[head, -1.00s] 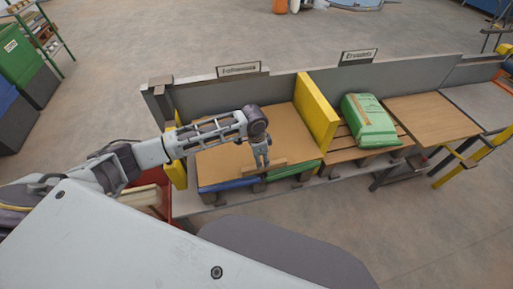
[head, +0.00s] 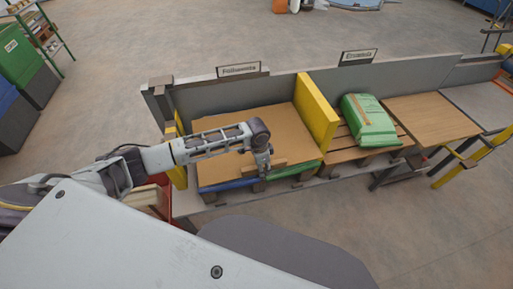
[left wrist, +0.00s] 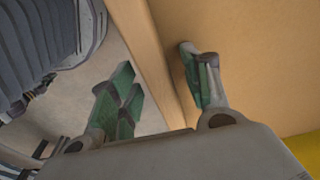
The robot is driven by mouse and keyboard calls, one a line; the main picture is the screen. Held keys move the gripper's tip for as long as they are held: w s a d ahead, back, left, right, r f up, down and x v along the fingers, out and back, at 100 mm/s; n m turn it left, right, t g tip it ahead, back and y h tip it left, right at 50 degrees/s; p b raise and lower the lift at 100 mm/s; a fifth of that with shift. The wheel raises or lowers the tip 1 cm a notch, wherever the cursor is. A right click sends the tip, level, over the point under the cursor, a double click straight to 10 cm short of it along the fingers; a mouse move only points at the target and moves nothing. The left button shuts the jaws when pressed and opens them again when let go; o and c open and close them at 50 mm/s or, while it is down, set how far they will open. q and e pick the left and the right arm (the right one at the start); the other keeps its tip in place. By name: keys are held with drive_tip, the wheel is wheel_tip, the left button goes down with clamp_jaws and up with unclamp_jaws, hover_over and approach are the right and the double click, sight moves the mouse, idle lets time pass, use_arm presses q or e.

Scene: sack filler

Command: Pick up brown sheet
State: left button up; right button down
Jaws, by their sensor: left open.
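The brown sheet (head: 285,130) lies flat on top of the stack in the left bay, with a raised lip (head: 288,166) along part of its front edge. My left gripper (head: 264,172) is at the front edge of the sheet, pointing down at the lip. In the left wrist view the brown sheet (left wrist: 265,60) fills the right side. The fingers of my left gripper (left wrist: 160,90) are open, one on each side of the raised lip (left wrist: 148,45). I cannot tell whether either finger touches it. My right gripper is not in view.
A blue layer (head: 228,186) and a green one (head: 308,170) show under the sheet. A yellow divider (head: 318,112) stands right of it, with a green sack (head: 369,121) on slats beyond. A grey wall (head: 225,93) runs behind. A wooden table (head: 435,120) is farther right.

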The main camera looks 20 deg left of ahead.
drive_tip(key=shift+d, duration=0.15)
use_arm(q)
drive_tip(key=c, duration=0.6)
clamp_jaws()
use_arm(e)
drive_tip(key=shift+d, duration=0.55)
